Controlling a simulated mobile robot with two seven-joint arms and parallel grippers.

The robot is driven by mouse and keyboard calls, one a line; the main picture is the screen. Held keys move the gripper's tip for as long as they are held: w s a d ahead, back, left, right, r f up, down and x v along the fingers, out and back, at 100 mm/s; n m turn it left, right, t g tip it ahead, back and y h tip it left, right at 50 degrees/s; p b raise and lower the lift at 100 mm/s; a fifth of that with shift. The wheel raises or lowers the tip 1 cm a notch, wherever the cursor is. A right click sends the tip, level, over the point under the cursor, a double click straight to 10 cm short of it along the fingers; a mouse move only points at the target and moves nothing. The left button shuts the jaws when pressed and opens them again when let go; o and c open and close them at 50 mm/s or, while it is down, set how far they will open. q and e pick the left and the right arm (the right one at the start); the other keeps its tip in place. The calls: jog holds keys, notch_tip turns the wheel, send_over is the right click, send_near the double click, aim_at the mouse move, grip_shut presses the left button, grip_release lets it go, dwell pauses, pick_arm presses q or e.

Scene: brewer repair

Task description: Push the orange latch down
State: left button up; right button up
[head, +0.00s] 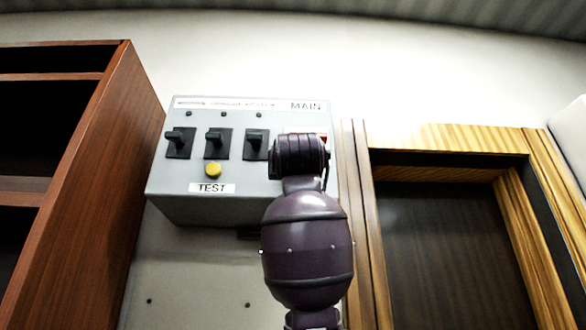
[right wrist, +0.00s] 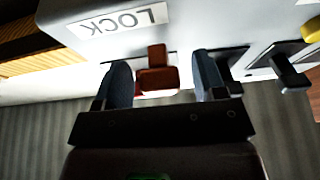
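The orange latch (right wrist: 157,76) shows in the right wrist view as a reddish-orange block on the panel. It sits between the two dark fingers of my right gripper (right wrist: 160,82), with gaps visible on both sides, so the gripper is open and holds nothing. In the head view my right arm covers the right part of the grey panel box (head: 240,205), hiding the gripper fingers and most of the latch area. A small bit of red (head: 323,136) shows beside my wrist under the word MAIN. My left gripper is in neither view.
The panel has several black switches, one at its left (head: 179,142), and a yellow button (head: 213,170) above a TEST label. A LOCK label (right wrist: 123,20) appears upside down near the latch. A brown shelf (head: 85,200) stands left; a wooden frame (head: 450,137) stands right.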

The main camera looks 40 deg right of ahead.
jog(key=shift+s+a, duration=0.1)
jog(key=shift+s, duration=0.1)
jog(key=b+v, duration=0.2)
jog(key=v, duration=0.8)
jog(key=shift+a, duration=0.15)
jog(key=shift+s+f, duration=0.1)
jog(key=shift+s, duration=0.05)
